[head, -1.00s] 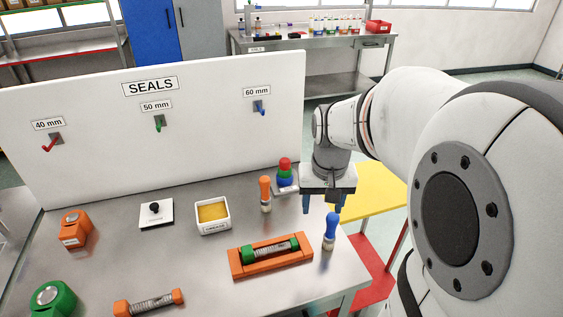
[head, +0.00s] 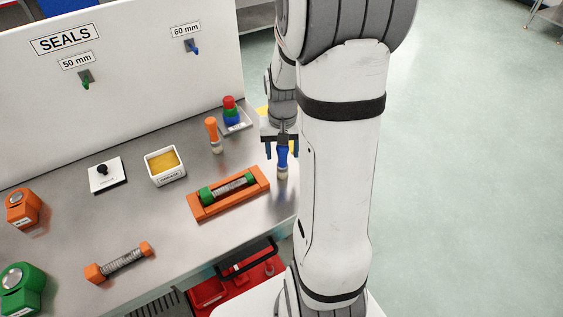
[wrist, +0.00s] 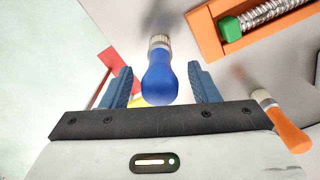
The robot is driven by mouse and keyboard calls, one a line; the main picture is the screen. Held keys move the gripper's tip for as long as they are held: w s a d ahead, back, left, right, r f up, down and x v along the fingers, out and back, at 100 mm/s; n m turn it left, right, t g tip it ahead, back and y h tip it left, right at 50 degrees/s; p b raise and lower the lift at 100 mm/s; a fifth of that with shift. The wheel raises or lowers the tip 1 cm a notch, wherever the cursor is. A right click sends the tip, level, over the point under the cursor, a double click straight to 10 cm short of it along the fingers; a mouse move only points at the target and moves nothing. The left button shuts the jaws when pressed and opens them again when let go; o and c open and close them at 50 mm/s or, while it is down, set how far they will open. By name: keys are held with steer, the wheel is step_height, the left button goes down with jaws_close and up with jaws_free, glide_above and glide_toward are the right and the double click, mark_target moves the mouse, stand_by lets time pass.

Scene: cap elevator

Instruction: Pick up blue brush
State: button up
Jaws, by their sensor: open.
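The blue brush (head: 282,157) stands upright on its pale bristles near the right edge of the metal table, partly behind my arm in the head view. In the wrist view, the blue brush (wrist: 159,77) has its rounded handle end between my two blue fingers. My gripper (head: 276,148) is open, and it also shows in the wrist view (wrist: 162,85) with a gap on each side of the handle. I cannot tell how far down the handle the fingertips reach.
An orange brush (head: 213,134) stands to the left. An orange tray (head: 209,206) holds a green-ended spring part. A red, green and blue stack (head: 230,109) stands behind. A white tub (head: 165,165) and a white board (head: 120,80) are further left.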

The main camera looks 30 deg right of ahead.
steer(key=shift+c, duration=0.3)
steer(key=c, duration=1)
